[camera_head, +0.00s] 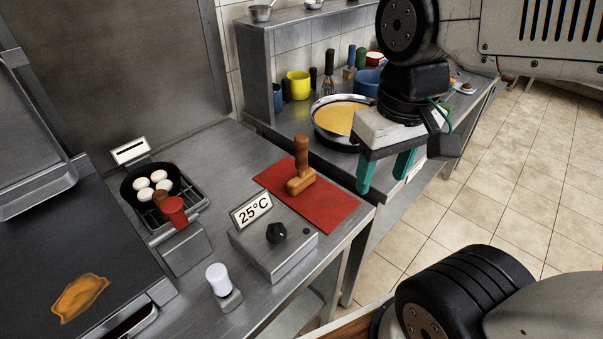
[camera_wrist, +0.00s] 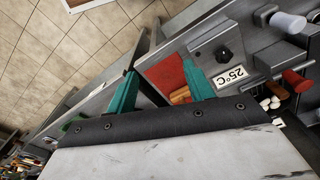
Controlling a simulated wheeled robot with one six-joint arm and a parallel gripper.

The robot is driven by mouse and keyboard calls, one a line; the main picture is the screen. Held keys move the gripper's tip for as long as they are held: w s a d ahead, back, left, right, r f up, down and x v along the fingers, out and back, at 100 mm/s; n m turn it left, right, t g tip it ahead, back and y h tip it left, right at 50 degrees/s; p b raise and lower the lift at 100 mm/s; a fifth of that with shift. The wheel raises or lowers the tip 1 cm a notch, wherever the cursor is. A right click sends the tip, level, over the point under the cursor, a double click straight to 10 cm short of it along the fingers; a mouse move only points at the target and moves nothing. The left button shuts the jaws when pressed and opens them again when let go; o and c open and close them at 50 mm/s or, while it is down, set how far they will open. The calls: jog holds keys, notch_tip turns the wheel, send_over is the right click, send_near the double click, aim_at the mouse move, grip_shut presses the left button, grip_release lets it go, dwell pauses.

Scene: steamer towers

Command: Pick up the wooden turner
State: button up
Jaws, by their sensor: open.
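The wooden turner (camera_head: 300,182), a brown T-shaped tool with its handle pointing up, stands on the red mat (camera_head: 340,209) on the steel counter. In the wrist view, part of the turner (camera_wrist: 180,96) shows between my fingers, near the right one, on the red mat (camera_wrist: 165,74). My gripper (camera_head: 385,172) has two teal fingers, open and empty. In the head view it is to the right of the turner and above the counter's edge, apart from it. The fingers also show in the wrist view (camera_wrist: 160,70). The turner's lower side is hidden.
A control box with a knob (camera_head: 276,232) and a 25°C sign (camera_head: 251,209) stands beside the mat. A small pan (camera_head: 130,188) of white rounds is at the left. A pan of yellow batter (camera_head: 343,114) sits behind my gripper. The dark griddle (camera_head: 60,240) is far left.

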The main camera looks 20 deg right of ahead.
aim_at(302, 149)
jog(key=w+a+f+n, duration=0.1)
jog(key=w+n, duration=0.1)
jog(key=w, duration=0.5)
jog(key=w+a+f+n, duration=0.1)
jog(key=w+n, duration=0.1)
jog(key=w, duration=0.6)
jog(key=w+a+f+n, duration=0.1)
jog(key=w+f+n, duration=0.1)
jog(key=w, duration=0.5)
jog(key=shift+w+n+g, duration=0.3)
jog(key=shift+g, duration=0.1)
jog(key=shift+r, duration=0.15)
jog(key=shift+n, duration=0.4)
jog(key=f, duration=0.7)
jog(key=shift+w+f, duration=0.25)
jog(key=shift+f, duration=0.15)
grip_shut()
